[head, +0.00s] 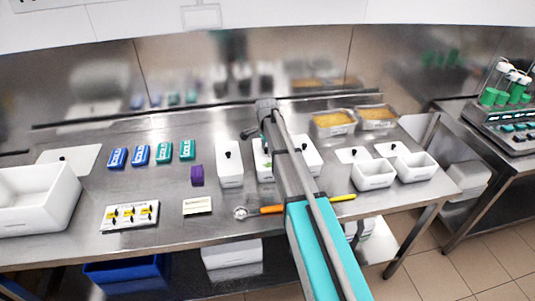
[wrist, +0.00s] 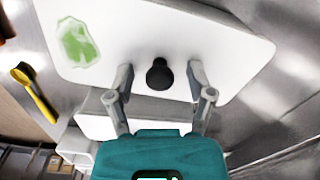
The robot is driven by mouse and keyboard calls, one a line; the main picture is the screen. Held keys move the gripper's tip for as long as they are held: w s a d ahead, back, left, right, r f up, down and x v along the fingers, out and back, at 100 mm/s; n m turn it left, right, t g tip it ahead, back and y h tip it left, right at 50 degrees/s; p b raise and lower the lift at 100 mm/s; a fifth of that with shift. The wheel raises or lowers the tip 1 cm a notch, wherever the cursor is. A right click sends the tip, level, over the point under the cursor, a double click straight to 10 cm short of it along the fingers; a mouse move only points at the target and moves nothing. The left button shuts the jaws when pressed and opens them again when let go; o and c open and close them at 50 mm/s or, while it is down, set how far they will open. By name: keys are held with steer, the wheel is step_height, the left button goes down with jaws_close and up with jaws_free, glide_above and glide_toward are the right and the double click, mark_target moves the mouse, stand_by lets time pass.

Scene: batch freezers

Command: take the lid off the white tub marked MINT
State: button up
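In the wrist view a white lid (wrist: 225,40) with a black knob (wrist: 159,75) fills the upper part. A green patch (wrist: 77,42) marks its left side, but no word is readable on it. My gripper (wrist: 159,72) is open, its two fingers on either side of the knob with gaps to both. I cannot tell how high the fingertips are above the lid. In the head view a white tub (head: 262,160) is partly hidden behind my arm, and my fingertips cannot be made out there.
Lidded white tubs stand close on both sides, left (head: 230,170) and right (head: 309,158). Open white tubs (head: 373,177) stand at the right. Steel pans (head: 333,127) stand behind.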

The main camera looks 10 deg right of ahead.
jaws_close()
steer(key=shift+r, duration=0.1)
step_height(320, 180, up, 3)
steer(key=p, duration=0.2)
steer(key=shift+f+p, duration=0.2)
steer(key=shift+p, duration=0.15)
steer(key=s+r+p, duration=1)
steer(key=s, duration=0.4)
steer(key=shift+r, duration=0.1)
stand_by(0.4)
